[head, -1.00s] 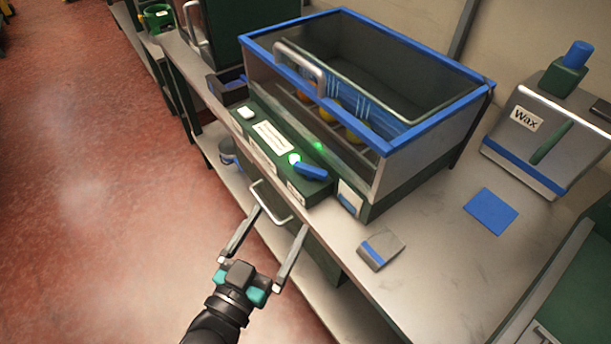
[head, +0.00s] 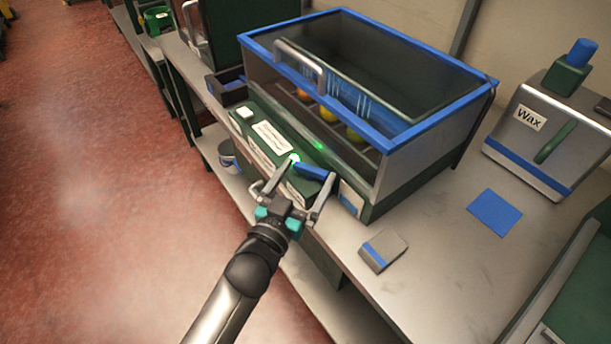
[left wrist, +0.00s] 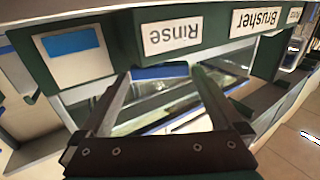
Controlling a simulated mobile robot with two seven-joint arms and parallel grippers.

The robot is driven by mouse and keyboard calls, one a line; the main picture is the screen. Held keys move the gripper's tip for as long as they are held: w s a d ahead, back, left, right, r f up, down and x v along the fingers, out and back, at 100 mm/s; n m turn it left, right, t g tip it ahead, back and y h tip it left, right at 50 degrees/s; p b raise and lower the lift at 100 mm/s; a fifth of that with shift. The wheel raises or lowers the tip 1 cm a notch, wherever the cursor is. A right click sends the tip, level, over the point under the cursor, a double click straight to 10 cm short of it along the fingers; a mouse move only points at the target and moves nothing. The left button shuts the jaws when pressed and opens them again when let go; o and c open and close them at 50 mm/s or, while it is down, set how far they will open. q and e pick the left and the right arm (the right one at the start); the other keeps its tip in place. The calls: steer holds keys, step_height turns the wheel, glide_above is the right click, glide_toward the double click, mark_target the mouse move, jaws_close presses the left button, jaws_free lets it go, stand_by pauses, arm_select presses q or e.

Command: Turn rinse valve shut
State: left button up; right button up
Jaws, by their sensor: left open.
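The rinse valve's blue handle (head: 314,172) sticks out from the green front panel (head: 265,140) of the rinse machine, beside a glowing green light (head: 294,157). My left gripper (head: 308,180) is open at the handle, one finger on each side of it. In the left wrist view the blue handle (left wrist: 160,72) shows between the tips of my open left gripper (left wrist: 161,76), below an upside-down "Rinse" label (left wrist: 172,36). I cannot tell whether a finger touches the handle. My right gripper is not in view.
A small grey and blue block (head: 383,251) and a blue pad (head: 494,211) lie on the counter. The wax machine (head: 530,140) stands at right. Open red floor (head: 110,220) is at left.

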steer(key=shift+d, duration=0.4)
arm_select(q)
steer(key=c, duration=1.1)
steer(key=shift+o, duration=0.2)
steer(key=shift+w+a+r+m+g+h+p, duration=0.1)
steer(key=shift+m+g+h+p, duration=0.25)
steer(key=shift+h+p, duration=0.2)
steer(key=shift+w+a+m+g+h+p, duration=0.1)
steer(key=shift+m+g+h+p, duration=0.2)
steer(key=shift+h+p, duration=0.2)
steer(key=shift+a+m+g+h+p, duration=0.15)
steer(key=shift+m+g+h+p, duration=0.35)
steer(key=shift+m+h, duration=0.2)
steer(key=shift+w+a+m+g+h, duration=0.1)
steer(key=shift+w+m+g+h, duration=0.1)
steer(key=shift+m+g+h, duration=1.25)
steer(key=shift+g+h, duration=0.2)
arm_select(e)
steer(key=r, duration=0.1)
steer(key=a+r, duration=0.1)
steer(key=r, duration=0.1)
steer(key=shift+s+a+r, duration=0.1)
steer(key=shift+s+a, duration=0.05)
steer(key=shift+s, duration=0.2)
arm_select(q)
steer(key=o, duration=1.1)
steer(key=shift+c, duration=0.2)
